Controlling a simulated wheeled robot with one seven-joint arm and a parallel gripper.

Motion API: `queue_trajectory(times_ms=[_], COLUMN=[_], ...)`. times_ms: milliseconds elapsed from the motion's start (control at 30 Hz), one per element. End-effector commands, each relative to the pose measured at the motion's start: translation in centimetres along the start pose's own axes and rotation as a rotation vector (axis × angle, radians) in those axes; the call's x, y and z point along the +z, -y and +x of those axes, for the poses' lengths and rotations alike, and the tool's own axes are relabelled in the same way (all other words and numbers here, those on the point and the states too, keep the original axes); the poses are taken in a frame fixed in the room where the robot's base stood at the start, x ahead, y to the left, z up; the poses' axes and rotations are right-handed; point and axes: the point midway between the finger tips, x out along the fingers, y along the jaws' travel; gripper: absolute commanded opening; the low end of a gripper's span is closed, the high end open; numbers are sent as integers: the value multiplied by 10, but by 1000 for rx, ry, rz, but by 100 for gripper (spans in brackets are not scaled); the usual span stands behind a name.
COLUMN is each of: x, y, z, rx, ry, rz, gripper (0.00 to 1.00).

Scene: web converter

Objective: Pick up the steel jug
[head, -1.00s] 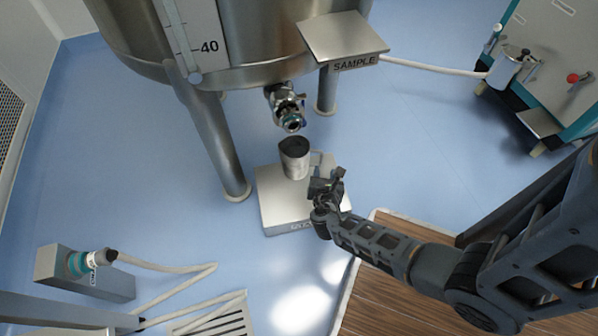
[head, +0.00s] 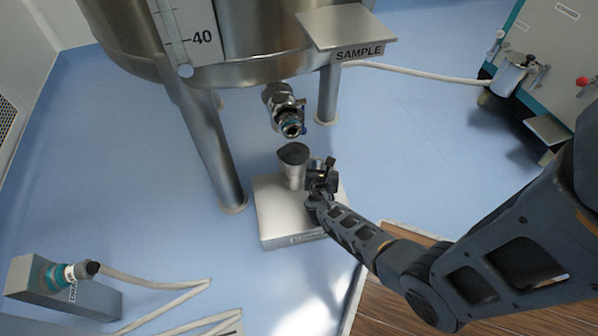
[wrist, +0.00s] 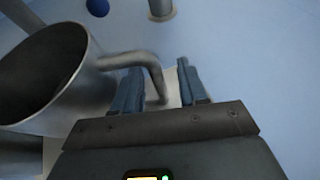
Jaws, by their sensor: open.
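The steel jug (head: 295,172) stands on a low steel block (head: 285,218) below the tank's outlet valve (head: 288,118). Its dark open mouth faces up. In the wrist view the jug (wrist: 75,95) fills the left side, and its handle (wrist: 150,68) reaches right and bends down between my two fingers. My gripper (head: 322,178) is at the jug's right side in the head view. In the wrist view my gripper (wrist: 163,88) is open, with one finger on each side of the handle. I cannot tell whether either finger touches it.
A large steel tank (head: 240,50) on legs stands behind, with a sample shelf (head: 345,27) at its upper right. A hose runs from a box (head: 60,290) at lower left. A machine (head: 550,60) stands at right.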

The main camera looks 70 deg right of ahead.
Motion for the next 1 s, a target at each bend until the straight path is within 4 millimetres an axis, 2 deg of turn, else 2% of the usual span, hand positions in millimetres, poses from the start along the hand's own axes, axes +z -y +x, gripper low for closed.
queue_trajectory(times_ms=[167,600,1000], x=[1,1,0], y=[0,0,0], z=[0,-1,-1], rx=[0,0,0], ry=[0,0,0], rz=[0,1,1], gripper=[40,0,0])
